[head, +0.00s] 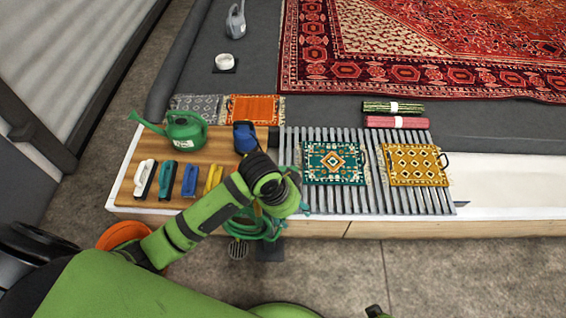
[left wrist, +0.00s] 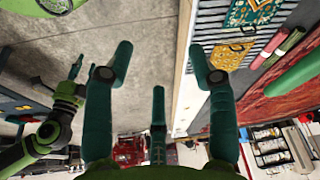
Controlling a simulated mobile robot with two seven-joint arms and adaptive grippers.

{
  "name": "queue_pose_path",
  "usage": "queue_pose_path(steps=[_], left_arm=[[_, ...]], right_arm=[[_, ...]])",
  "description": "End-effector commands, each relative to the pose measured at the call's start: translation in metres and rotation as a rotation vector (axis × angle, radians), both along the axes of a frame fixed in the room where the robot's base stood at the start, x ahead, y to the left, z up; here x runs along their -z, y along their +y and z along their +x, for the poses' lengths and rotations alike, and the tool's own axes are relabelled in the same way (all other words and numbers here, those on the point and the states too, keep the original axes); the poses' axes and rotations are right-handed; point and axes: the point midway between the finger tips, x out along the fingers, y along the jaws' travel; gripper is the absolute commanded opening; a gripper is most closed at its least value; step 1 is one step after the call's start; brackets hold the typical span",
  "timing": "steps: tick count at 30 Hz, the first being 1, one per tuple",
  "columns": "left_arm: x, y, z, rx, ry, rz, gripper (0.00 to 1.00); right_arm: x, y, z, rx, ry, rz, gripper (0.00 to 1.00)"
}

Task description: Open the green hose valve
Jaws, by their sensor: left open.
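The green hose (head: 262,230) hangs in loops at the front of the wash platform, partly behind my left wrist. I cannot make out the green hose valve in either view; my left arm covers part of that spot. My left gripper (head: 300,203) is at the platform's front edge, just right of the hose, mostly hidden by its own wrist. In the left wrist view my left gripper (left wrist: 158,76) has its teal fingers spread apart with nothing between them.
The platform holds a green watering can (head: 184,131), several brushes (head: 167,180), a blue object (head: 245,138), and a metal grate (head: 290,150) with a teal rug (head: 335,163) and yellow rug (head: 415,165). An orange bucket (head: 121,235) stands left on the floor. Floor at front right is clear.

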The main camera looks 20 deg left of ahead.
Motion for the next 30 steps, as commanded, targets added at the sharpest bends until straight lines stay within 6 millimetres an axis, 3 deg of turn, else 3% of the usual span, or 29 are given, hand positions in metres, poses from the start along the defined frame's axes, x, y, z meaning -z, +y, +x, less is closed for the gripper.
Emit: queue_pose_path(steps=[1,4,9,16,22,30], left_arm=[[-0.019,-0.003,0.016,0.074,-0.004,0.025,0.57],[-0.043,-0.006,0.034,0.209,0.019,0.076,0.57],[-0.076,0.011,0.062,0.352,0.07,0.177,0.57],[-0.11,0.042,0.089,0.418,0.124,0.269,0.57],[-0.109,0.048,0.092,0.428,0.141,0.282,0.57],[-0.068,0.048,0.092,0.427,0.14,0.281,0.57]], right_arm=[[0.015,-0.002,-0.016,-0.002,0.024,-0.003,0.4],[0.045,-0.006,-0.044,-0.008,0.048,-0.006,0.4],[0.082,-0.015,-0.094,-0.014,0.083,-0.011,0.4],[0.105,-0.025,-0.145,-0.022,0.11,-0.016,0.4],[0.106,-0.027,-0.156,-0.024,0.114,-0.016,0.4],[0.101,-0.027,-0.156,-0.024,0.115,-0.016,0.4]])
